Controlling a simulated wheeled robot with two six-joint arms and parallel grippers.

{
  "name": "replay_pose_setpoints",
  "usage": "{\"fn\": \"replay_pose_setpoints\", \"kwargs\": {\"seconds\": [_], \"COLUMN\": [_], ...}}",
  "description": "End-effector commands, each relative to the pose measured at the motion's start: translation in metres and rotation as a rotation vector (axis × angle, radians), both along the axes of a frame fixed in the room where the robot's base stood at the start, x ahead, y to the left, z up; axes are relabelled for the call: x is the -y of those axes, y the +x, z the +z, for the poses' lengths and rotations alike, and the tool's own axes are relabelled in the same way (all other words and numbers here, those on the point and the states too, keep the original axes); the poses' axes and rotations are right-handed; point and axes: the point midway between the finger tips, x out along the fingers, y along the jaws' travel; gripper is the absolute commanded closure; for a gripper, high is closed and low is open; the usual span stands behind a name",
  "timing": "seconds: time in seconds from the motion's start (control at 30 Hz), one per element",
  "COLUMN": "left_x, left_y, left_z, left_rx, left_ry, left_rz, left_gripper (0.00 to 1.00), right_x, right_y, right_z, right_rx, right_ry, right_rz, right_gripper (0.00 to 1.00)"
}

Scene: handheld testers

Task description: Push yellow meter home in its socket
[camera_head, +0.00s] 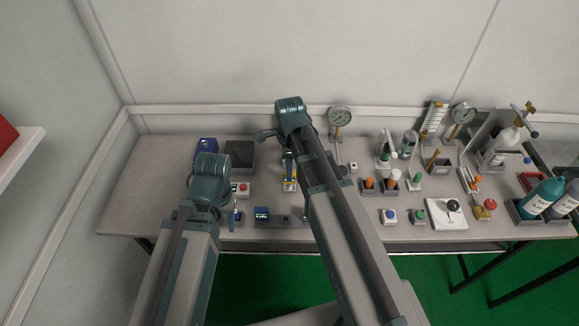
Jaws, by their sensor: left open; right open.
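The yellow meter (289,184) stands upright on the table, left of my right arm. It is small here, and its upper part is dark and bluish. Whether it is fully seated in its socket cannot be told. My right gripper (287,153) is open, just above and behind the meter; its fingers are small and partly covered by the arm, and contact cannot be made out. My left arm (208,182) reaches over the table's left part, and its gripper is hidden behind the arm.
A blue tester (206,145) and a dark square plate (240,155) lie at the back left. A red-button box (242,189) and a blue-screen device (261,214) stand between my arms. Gauges, bottles and small holders crowd the right side.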

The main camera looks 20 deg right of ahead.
Motion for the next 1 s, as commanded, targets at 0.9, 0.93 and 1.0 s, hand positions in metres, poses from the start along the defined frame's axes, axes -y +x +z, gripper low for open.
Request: {"fn": "replay_pose_setpoints", "kwargs": {"seconds": [0.9,0.93,1.0], "left_x": [0.000,0.000,0.000], "left_y": [0.000,0.000,0.000], "left_z": [0.092,0.092,0.092], "left_rx": [0.000,0.000,0.000], "left_ry": [0.000,0.000,0.000], "left_rz": [0.000,0.000,0.000], "left_gripper": [0.50,0.50,0.50], "right_x": [0.000,0.000,0.000], "right_y": [0.000,0.000,0.000], "right_z": [0.092,0.092,0.092], "right_rx": [0.000,0.000,0.000], "right_ry": [0.000,0.000,0.000], "right_rz": [0.000,0.000,0.000], "right_gripper": [0.38,0.38,0.38]}}
